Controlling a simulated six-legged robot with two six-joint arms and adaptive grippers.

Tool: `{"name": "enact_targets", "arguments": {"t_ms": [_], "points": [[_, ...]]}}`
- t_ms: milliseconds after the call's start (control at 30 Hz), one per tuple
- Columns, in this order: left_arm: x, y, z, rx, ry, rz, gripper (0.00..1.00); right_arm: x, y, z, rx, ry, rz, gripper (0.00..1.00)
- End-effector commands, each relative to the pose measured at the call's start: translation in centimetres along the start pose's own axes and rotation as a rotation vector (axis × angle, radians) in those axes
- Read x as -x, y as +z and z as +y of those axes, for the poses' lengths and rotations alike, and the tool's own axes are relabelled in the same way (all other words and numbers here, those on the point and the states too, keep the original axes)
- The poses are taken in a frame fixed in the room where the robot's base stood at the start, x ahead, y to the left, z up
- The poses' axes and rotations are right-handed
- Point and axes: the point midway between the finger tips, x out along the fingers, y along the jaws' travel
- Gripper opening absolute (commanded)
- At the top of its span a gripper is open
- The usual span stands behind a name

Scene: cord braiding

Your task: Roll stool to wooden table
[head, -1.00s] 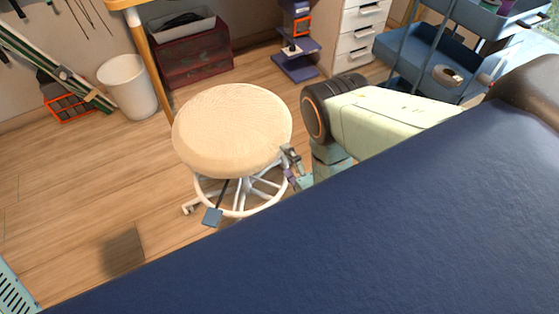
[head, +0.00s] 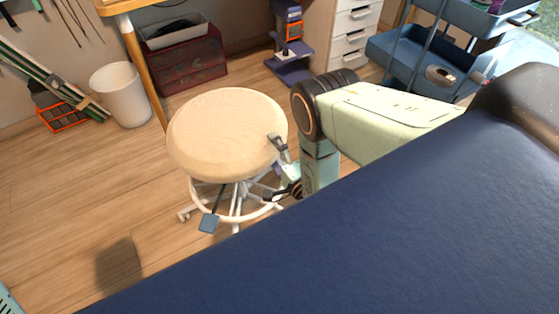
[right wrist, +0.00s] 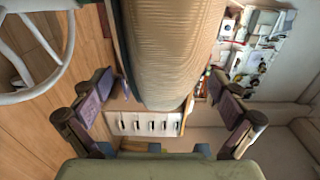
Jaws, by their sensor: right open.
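The stool (head: 225,132) has a round pale wooden seat, a white ring and base with castors, and a lever with a blue-grey paddle. It stands upright on the floor. The wooden table (head: 143,62) shows only as a leg and corner at the upper left, beyond the stool. My right gripper (head: 283,168) is open at the right rim of the seat, one finger overlapping the rim from above and the other below. In the right wrist view the seat edge (right wrist: 170,45) lies between the spread fingers (right wrist: 160,88); contact is unclear. My left gripper is out of view.
A white bin (head: 122,95) stands left of the table leg. A dark red drawer box (head: 187,62) sits behind it. A blue trolley (head: 405,65) and white drawers (head: 352,45) stand at the back right. Floor between stool and table leg is clear.

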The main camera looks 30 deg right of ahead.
Motion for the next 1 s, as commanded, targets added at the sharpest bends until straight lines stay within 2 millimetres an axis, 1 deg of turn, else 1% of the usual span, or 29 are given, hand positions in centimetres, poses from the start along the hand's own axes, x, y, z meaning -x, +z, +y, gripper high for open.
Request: {"name": "enact_targets", "arguments": {"t_ms": [33, 100, 233, 367, 600, 1000], "points": [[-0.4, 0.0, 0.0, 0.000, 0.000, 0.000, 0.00, -0.8, 0.1, 0.1, 0.000, -0.004, -0.001, 0.98], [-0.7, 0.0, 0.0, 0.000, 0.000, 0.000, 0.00, -1.5, 0.1, 0.1, 0.000, -0.002, -0.001, 0.98], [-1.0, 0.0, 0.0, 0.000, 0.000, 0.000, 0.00, -2.5, 0.1, 0.1, 0.000, -0.001, -0.001, 0.98], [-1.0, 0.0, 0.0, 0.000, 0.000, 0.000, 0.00, -2.9, 0.1, 0.0, 0.000, 0.000, 0.000, 0.98], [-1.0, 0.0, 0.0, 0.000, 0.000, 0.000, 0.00, -2.9, 0.1, 0.0, 0.000, 0.000, 0.000, 0.98], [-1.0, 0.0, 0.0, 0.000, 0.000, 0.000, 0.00, -2.8, 0.1, 0.0, 0.000, 0.000, 0.000, 0.64]]}}
